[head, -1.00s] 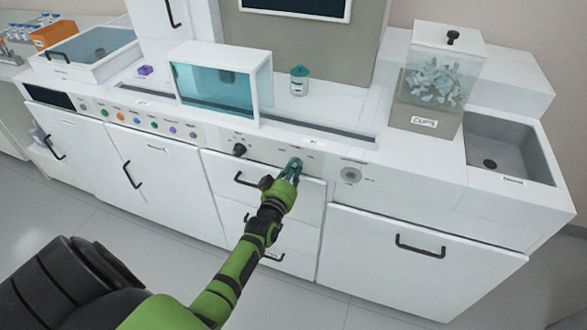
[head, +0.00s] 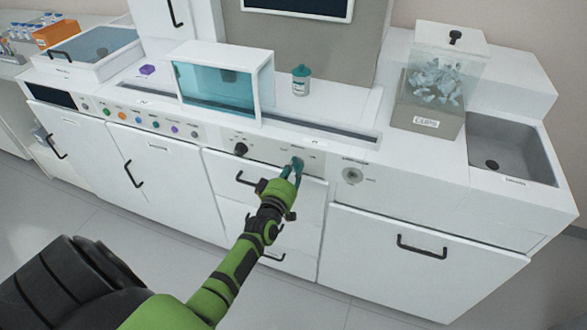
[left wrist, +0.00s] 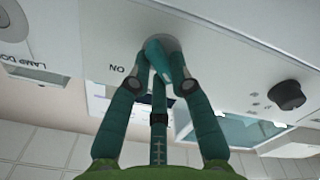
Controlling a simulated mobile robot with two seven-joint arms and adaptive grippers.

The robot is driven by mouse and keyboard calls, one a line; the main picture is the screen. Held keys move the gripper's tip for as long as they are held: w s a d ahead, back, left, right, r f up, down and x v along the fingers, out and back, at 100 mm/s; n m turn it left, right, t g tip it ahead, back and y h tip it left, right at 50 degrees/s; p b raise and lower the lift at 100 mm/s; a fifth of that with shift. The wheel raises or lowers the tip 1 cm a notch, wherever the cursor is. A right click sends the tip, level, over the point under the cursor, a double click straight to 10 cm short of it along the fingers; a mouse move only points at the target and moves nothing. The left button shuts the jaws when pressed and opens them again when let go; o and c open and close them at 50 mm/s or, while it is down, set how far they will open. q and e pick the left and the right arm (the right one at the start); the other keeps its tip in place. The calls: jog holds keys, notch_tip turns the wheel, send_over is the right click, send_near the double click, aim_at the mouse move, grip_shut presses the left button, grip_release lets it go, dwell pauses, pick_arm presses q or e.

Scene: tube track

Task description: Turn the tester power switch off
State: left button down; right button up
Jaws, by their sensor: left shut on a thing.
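The tester power switch sits on the white front panel (head: 330,165) of the bench, mostly hidden by my fingers in the head view. In the left wrist view, its round grey base (left wrist: 171,43) shows just behind my fingertips, with the upside-down label ON beside it. My left gripper (head: 297,167) reaches up to the panel from below. Its teal fingers also show in the left wrist view (left wrist: 160,66), drawn together on the switch. The switch lever itself is hidden between the fingertips, so I cannot tell its position. My right gripper is out of view.
A black knob (head: 241,149) is on the panel left of my gripper, and a round grey fitting (head: 352,175) is to the right. Drawers with black handles (head: 286,252) lie below. A teal-capped bottle (head: 301,80) and a bin of cups (head: 430,97) stand on the bench.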

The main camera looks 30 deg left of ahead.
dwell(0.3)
pick_arm(q)
jog(key=c, duration=1.1)
grip_release()
jog(key=shift+s, duration=0.2)
jog(key=v, duration=1.1)
jog(key=shift+s+d, duration=0.2)
jog(key=shift+s, duration=0.05)
jog(key=shift+f, duration=0.1)
